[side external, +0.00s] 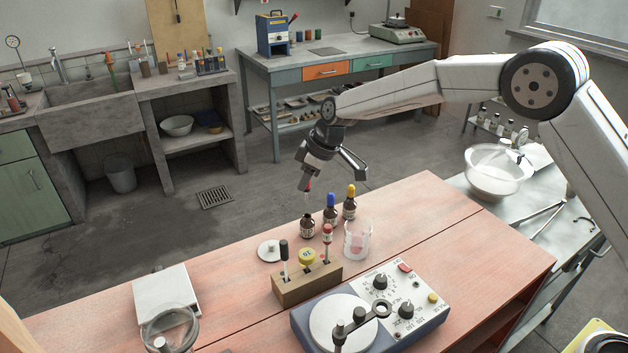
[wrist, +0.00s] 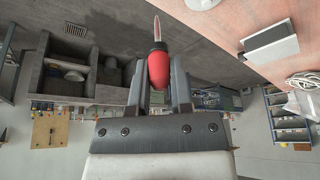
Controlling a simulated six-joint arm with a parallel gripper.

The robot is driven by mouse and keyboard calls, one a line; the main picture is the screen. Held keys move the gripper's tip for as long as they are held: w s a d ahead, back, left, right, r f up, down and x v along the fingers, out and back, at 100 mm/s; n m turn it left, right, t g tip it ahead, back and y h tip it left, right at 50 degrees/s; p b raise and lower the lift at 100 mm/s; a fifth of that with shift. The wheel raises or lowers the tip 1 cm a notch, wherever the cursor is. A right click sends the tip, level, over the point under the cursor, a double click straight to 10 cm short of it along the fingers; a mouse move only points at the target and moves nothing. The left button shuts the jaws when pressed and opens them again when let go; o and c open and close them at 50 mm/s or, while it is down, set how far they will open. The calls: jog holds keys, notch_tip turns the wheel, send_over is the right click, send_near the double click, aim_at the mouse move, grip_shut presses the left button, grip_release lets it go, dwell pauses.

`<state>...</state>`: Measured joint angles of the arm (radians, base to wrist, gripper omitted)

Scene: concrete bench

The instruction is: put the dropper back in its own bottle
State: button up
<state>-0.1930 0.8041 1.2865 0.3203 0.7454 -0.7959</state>
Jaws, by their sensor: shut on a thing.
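My gripper (side external: 307,182) is shut on the red rubber bulb of a dropper (side external: 309,184), its glass tip pointing down. In the wrist view the red dropper (wrist: 158,66) sits between the fingers, glass tip away from the wrist. In the side view a brown bottle without a cap (side external: 307,227) stands on the bench below the dropper; the tip appears above its mouth, apart from it. Beside it to the right stand a blue-topped brown bottle (side external: 330,214) and a yellow-topped brown bottle (side external: 349,208). No bottle can be made out in the wrist view.
A glass beaker (side external: 357,241) stands right of the bottles. In front is a wooden rack (side external: 306,284) holding upright black-topped and red-topped items. A pale disc (side external: 269,251) lies to the left. A blue-based instrument (side external: 372,310) is at the front.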

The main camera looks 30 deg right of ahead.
aim_at(306, 190)
jog(key=shift+f, duration=0.1)
jog(key=shift+f, duration=1.5)
jog(key=shift+f, duration=2.05)
dwell(0.7)
jog(key=o, duration=0.8)
jog(key=shift+c, duration=0.2)
jog(key=shift+o, duration=0.2)
jog(key=o, duration=0.3)
jog(key=shift+o, duration=0.2)
jog(key=shift+r, duration=0.1)
jog(key=shift+r, duration=3.45)
